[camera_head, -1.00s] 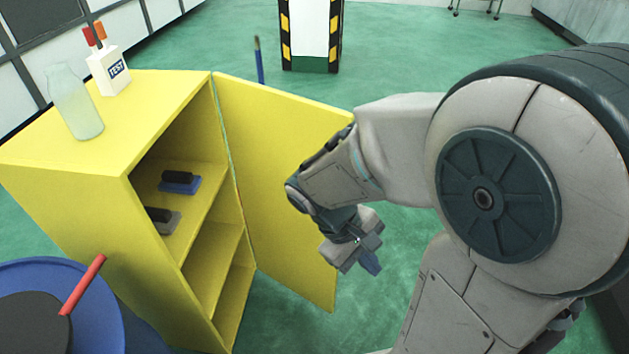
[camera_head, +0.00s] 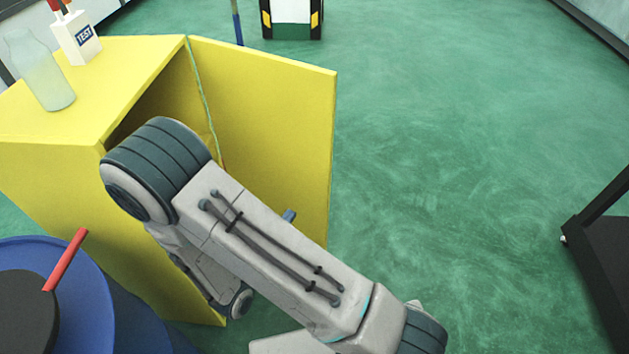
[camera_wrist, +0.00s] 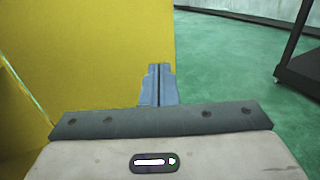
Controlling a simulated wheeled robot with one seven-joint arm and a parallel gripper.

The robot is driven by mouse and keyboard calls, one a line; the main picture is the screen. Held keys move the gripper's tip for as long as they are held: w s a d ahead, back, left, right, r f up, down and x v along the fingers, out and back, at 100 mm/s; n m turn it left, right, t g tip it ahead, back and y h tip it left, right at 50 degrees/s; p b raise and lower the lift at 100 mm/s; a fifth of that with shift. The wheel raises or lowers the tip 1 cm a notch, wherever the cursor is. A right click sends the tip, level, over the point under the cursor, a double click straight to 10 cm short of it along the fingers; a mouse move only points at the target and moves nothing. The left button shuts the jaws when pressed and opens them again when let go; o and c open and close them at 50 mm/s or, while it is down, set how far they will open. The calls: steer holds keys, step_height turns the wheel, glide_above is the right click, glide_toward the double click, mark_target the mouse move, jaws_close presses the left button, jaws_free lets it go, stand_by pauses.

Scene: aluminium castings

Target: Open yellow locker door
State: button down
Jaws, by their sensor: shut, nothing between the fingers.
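The yellow locker (camera_head: 45,175) stands at the left in the head view. Its yellow door (camera_head: 270,110) stands wide open, swung out to the right, with its inner face showing. My arm crosses in front of the locker's opening and hides most of the shelves and the door's lower part. A blue finger of my gripper (camera_head: 289,215) shows in front of the door's inner face. In the wrist view my gripper (camera_wrist: 159,68) is shut and empty, beside the door's free edge. The door (camera_wrist: 90,50) fills the left there. I cannot tell whether the fingers touch it.
A glass jar (camera_head: 40,70) and a white TEST container (camera_head: 75,38) stand on the locker top. A blue drum (camera_head: 95,290) with a red stick (camera_head: 65,260) is at lower left. Green floor (camera_head: 450,130) is clear right of the door. A black frame (camera_head: 600,230) stands at far right.

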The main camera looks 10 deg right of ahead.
mark_target(319, 174)
steer(key=x, duration=1.4)
